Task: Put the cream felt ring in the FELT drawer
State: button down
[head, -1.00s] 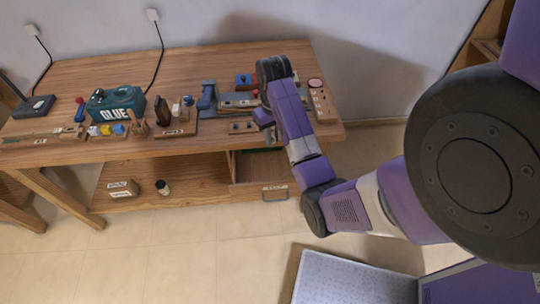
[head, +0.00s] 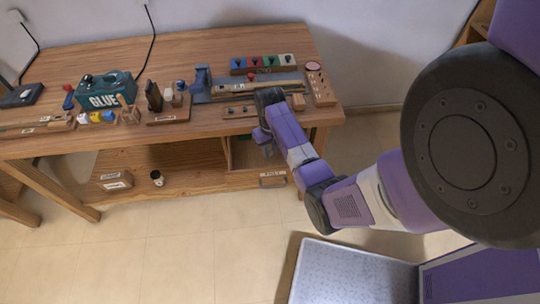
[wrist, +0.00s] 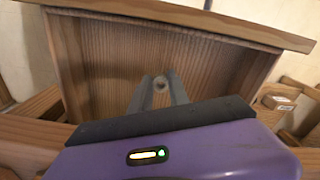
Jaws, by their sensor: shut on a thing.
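The FELT drawer (head: 272,180) is pulled open under the right end of the workbench, with its label and handle on the front. In the wrist view the bare wooden interior of the drawer (wrist: 205,65) lies beyond my fingers. My gripper (head: 268,150) is over the open drawer, and it also shows in the wrist view (wrist: 160,88). Its fingers are shut on a small ring (wrist: 160,84), which looks greyish in this light and is mostly hidden between the fingertips. I cannot tell how far the fingertips are above the drawer bottom.
A lower shelf (head: 200,178) carries a small box (head: 115,180) and a jar (head: 157,178). The floor in front is clear.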

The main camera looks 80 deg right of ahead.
aim_at(270, 153)
jog(key=shift+f, duration=1.65)
jog(key=shift+f, duration=0.1)
jog(key=c, duration=1.2)
grip_release()
jog(key=shift+c, duration=0.2)
notch_tip(270, 153, up, 12)
